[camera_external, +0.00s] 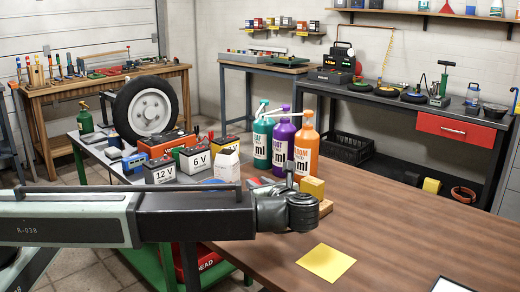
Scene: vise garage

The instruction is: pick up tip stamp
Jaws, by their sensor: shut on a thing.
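My gripper (303,212) is at the end of my arm, which reaches in from the left over the brown tabletop. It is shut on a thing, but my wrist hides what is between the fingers. I cannot make out a tip stamp for certain. A yellow block (314,188) shows just behind my gripper, with a light wooden piece (327,208) below it, partly hidden. Whether they touch the gripper I cannot tell.
A yellow square sheet (326,263) lies on the brown tabletop (420,225), which is mostly clear to the right. Behind my arm stand orange (306,150), purple (283,145) and teal (262,142) bottles, and batteries (161,171). A black-framed sheet (455,286) lies at the front right.

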